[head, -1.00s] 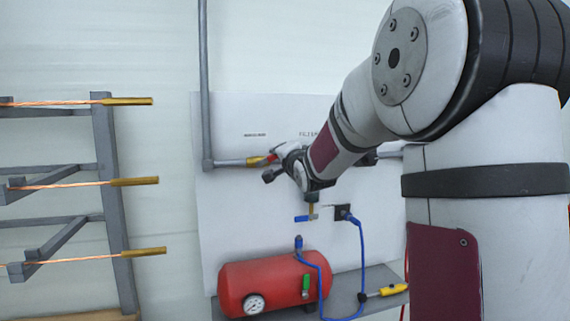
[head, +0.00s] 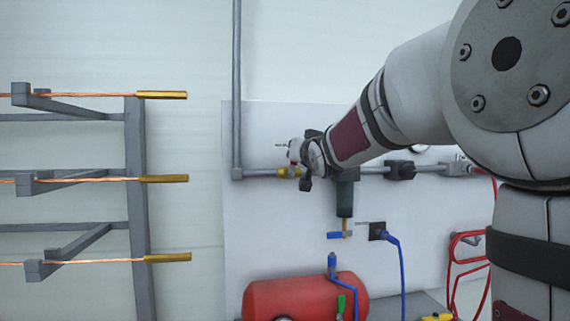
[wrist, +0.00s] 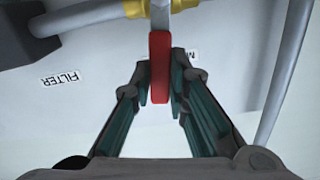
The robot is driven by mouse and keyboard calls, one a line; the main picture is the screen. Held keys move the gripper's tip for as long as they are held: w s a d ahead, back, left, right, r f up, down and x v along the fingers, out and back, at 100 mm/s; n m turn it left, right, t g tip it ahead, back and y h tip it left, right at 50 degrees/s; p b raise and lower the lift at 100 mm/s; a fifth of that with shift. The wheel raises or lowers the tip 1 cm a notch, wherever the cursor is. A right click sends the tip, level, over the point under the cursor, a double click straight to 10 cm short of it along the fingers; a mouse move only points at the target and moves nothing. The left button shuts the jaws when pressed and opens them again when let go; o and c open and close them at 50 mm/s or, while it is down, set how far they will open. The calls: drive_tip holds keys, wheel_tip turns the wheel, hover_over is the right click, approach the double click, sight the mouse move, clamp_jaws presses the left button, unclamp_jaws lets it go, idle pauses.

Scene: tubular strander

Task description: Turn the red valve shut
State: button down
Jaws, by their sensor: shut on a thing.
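The red valve's flat lever handle (wrist: 159,66) hangs from a grey stem in the wrist view, at the brass valve body (wrist: 134,9). It points across the pipe's line there. My gripper (wrist: 160,88) is shut on the lever, one finger on each side of it. In the head view, my gripper (head: 295,152) is at the brass body (head: 285,172) on the grey pipe, just right of the pipe's corner. The lever is hidden behind my gripper in that view.
A filter (head: 344,197) hangs below the pipe, close to my wrist. A red tank (head: 300,297) and a blue hose (head: 400,265) are lower down. A grey rack (head: 138,200) with copper wires stands left. Open wall lies between rack and panel.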

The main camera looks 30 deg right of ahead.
drive_tip(key=shift+w+a+f+n+b, duration=0.15)
drive_tip(key=shift+a+n+b, duration=0.5)
drive_tip(key=shift+n, duration=0.45)
drive_tip(key=c, duration=1.5)
unclamp_jaws()
drive_tip(key=shift+c, duration=0.2)
drive_tip(key=v, duration=1.2)
